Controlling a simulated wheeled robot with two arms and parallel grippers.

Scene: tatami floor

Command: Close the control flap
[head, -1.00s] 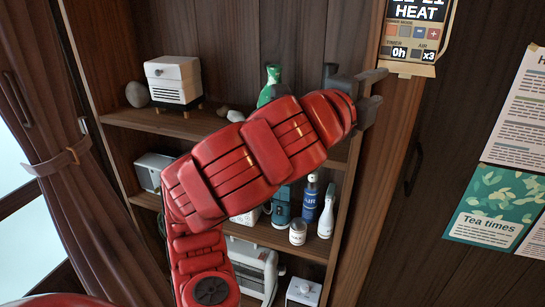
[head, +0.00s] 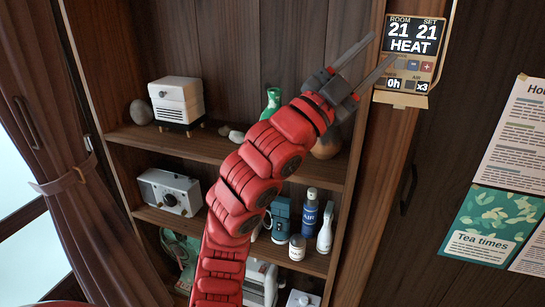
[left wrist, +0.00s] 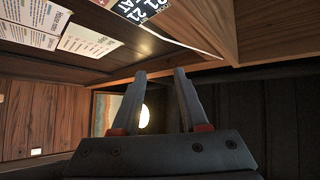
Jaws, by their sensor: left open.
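The control panel (head: 413,36) is on the wooden post at the upper right, its screen reading 21, 21 and HEAT. Its tan flap (head: 401,100) sticks out open along the bottom edge, below the buttons. My left gripper (head: 383,46) is open and empty, its two long fingers pointing up and right at the panel's left side. The lower finger overlaps the panel's left edge in the picture; I cannot tell whether it touches. In the left wrist view the panel (left wrist: 138,9) is cut off at the top, beyond the open fingers (left wrist: 160,72). My right gripper is out of view.
A wooden shelf (head: 180,147) stands left of the post, with a white appliance (head: 176,103), a green bottle (head: 272,101) and a blue bottle (head: 309,214). Posters (head: 485,227) hang on the right wall. A curtain (head: 65,190) hangs at the left.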

